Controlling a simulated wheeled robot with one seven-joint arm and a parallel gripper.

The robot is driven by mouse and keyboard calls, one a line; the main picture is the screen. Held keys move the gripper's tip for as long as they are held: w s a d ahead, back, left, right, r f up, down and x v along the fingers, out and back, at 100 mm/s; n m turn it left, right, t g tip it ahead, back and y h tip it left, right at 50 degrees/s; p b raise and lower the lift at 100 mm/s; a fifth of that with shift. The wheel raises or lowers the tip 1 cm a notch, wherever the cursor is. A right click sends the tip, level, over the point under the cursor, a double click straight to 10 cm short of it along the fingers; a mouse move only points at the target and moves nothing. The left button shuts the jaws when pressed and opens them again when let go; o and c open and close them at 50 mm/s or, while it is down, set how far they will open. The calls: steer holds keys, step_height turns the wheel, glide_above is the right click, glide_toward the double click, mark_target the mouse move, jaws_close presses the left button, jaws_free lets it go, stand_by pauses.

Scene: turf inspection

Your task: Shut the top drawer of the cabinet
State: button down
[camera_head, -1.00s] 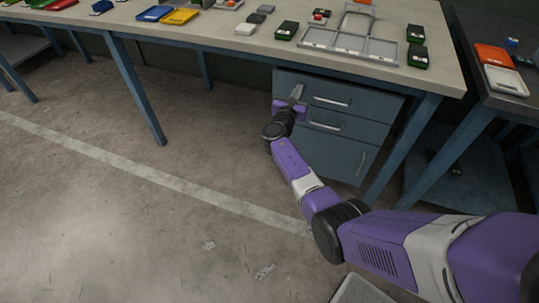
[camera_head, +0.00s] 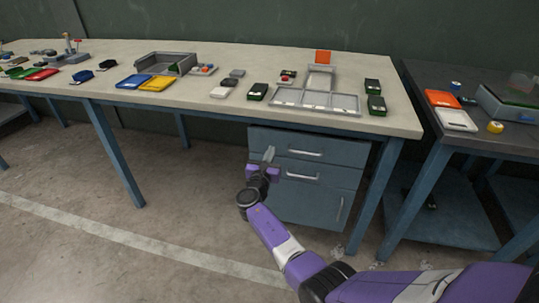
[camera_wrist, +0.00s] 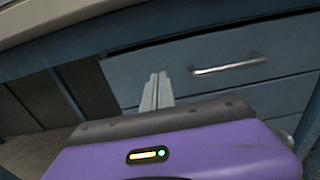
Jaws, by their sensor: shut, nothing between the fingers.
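The blue-grey cabinet (camera_head: 300,205) stands under the right part of the workbench. Its top drawer (camera_head: 345,152) has a horizontal bar handle (camera_head: 305,153), and its front looks to stand out slightly from the fronts below. My gripper (camera_head: 268,154) is shut and empty, in front of the left part of the top drawer, left of the handle. In the wrist view the closed fingers (camera_wrist: 157,78) point at the drawer front (camera_wrist: 235,52), with the handle (camera_wrist: 230,65) to their right. I cannot tell whether the fingertips touch the front.
The workbench top (camera_head: 220,65) overhangs the cabinet and holds trays and small boxes. A blue bench leg (camera_head: 375,195) stands close to the cabinet's right side. A darker table (camera_head: 480,135) is farther right. The floor left of the cabinet is clear.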

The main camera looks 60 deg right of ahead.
steer(key=p+v, duration=0.1)
steer(key=v, duration=0.8)
steer(key=shift+a+p, duration=0.2)
steer(key=shift+p, duration=0.1)
